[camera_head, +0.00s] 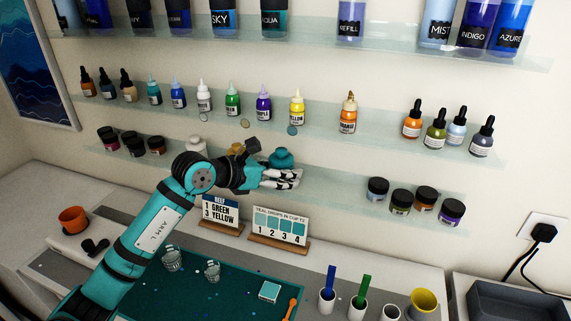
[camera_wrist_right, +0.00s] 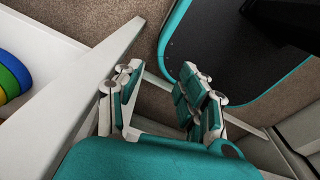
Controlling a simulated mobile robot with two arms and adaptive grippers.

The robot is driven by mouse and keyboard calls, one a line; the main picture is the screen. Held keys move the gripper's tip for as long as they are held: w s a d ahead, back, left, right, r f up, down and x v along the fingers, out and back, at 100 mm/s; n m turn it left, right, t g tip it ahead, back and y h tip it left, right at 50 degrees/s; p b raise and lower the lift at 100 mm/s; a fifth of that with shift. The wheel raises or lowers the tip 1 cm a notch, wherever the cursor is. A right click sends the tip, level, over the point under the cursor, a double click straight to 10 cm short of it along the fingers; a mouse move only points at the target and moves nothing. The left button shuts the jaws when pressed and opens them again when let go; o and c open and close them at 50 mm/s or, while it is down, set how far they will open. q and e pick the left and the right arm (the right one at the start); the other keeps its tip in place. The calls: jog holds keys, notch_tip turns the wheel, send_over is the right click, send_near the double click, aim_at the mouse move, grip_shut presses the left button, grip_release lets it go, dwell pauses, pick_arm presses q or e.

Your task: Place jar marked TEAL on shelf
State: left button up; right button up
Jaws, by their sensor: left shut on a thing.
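A teal jar (camera_head: 281,157) shows in the head view at the lowest glass shelf (camera_head: 330,178), its lower part hidden behind my left gripper (camera_head: 287,178). No mark on it can be read from here. My left gripper is shut on the teal jar, with its fingers level with the shelf. I cannot tell whether the jar touches the glass. In the right wrist view my right gripper (camera_wrist_right: 165,92) is open and empty, above the floor.
A white jar (camera_head: 196,146) and a yellow one (camera_head: 237,149) stand left of the teal jar. Several dark-lidded jars (camera_head: 400,200) stand to the right. Below are two sign cards (camera_head: 280,225), cups (camera_head: 172,260) and a teal mat (camera_head: 225,295).

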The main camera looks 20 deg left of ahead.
pick_arm(q)
jog(key=w, duration=0.3)
jog(key=w+p, duration=0.1)
jog(key=w, duration=0.1)
jog(key=shift+a+f, duration=0.1)
jog(key=shift+a, duration=0.2)
jog(key=shift+w, duration=0.25)
notch_tip(320, 180, down, 3)
jog(key=shift+r+p, duration=0.2)
jog(key=shift+p, duration=0.85)
jog(key=shift+f, duration=0.35)
jog(key=shift+a+f, duration=0.1)
jog(key=shift+f, duration=0.05)
pick_arm(e)
jog(key=r, duration=0.2)
jog(key=d+r, duration=0.1)
jog(key=r, duration=0.1)
jog(key=shift+w, duration=0.25)
pick_arm(q)
jog(key=shift+f, duration=0.15)
pick_arm(e)
jog(key=shift+f, duration=0.1)
pick_arm(q)
jog(key=o, duration=1.5)
jog(key=shift+s, duration=0.1)
jog(key=shift+c, duration=0.2)
pick_arm(e)
jog(key=shift+a, duration=0.15)
